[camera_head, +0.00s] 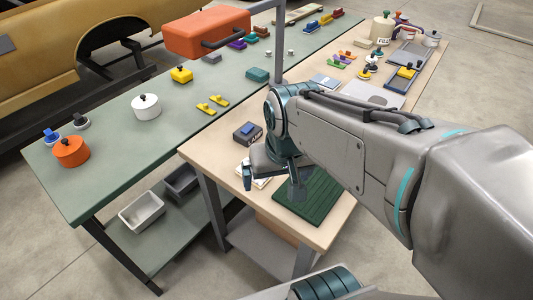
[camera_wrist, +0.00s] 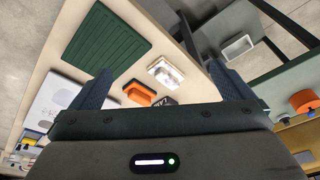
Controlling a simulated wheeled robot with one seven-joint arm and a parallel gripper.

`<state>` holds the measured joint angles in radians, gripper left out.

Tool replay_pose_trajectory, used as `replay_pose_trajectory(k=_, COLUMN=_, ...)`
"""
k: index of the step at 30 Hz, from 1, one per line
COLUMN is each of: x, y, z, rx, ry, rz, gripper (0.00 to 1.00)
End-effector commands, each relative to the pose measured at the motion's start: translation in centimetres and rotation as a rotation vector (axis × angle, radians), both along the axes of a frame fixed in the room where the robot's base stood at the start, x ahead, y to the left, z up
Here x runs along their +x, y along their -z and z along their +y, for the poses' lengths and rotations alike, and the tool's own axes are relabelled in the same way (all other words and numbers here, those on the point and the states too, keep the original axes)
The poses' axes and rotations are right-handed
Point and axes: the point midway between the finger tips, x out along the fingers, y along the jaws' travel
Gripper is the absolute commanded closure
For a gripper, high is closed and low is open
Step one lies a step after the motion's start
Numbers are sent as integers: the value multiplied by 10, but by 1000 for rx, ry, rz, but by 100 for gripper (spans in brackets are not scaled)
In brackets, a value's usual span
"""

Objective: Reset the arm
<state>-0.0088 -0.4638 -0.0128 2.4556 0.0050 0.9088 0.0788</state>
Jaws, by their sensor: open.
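My gripper (camera_head: 272,184) is above the front end of the wooden table (camera_head: 208,149), beside a dark green ribbed mat (camera_head: 318,208). In the wrist view my gripper (camera_wrist: 165,92) has its two dark fingers wide apart with nothing between them. The green ribbed mat also shows in the wrist view (camera_wrist: 105,45). My arm reaches in from the right in the head view and hides part of the table.
A dark box (camera_head: 248,133) stands near the gripper. A green table (camera_head: 110,165) at left holds an orange pot (camera_head: 71,152), a white pot (camera_head: 146,107) and small coloured items. A grey bin (camera_head: 142,212) sits on its lower shelf. An orange block (camera_head: 207,33) overhangs it.

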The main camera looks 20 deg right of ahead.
Motion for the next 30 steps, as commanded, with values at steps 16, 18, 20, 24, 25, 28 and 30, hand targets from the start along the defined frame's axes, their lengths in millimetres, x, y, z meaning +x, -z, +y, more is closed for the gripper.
replay_pose_trajectory(k=16, x=-20, y=3, z=1, rx=-31, ry=-90, rz=-25, gripper=0)
replay_pose_trajectory(k=18, x=-20, y=3, z=1, rx=-31, ry=-90, rz=-25, gripper=0)
replay_pose_trajectory(k=20, x=-20, y=3, z=1, rx=-31, ry=-90, rz=-25, gripper=0)
replay_pose_trajectory(k=24, x=-20, y=3, z=1, rx=-30, ry=-89, rz=-25, gripper=0)
replay_pose_trajectory(k=25, x=-20, y=3, z=1, rx=-30, ry=-89, rz=-25, gripper=0)
replay_pose_trajectory(k=28, x=-20, y=3, z=1, rx=-30, ry=-89, rz=-25, gripper=0)
replay_pose_trajectory(k=30, x=-20, y=3, z=1, rx=-30, ry=-89, rz=-25, gripper=0)
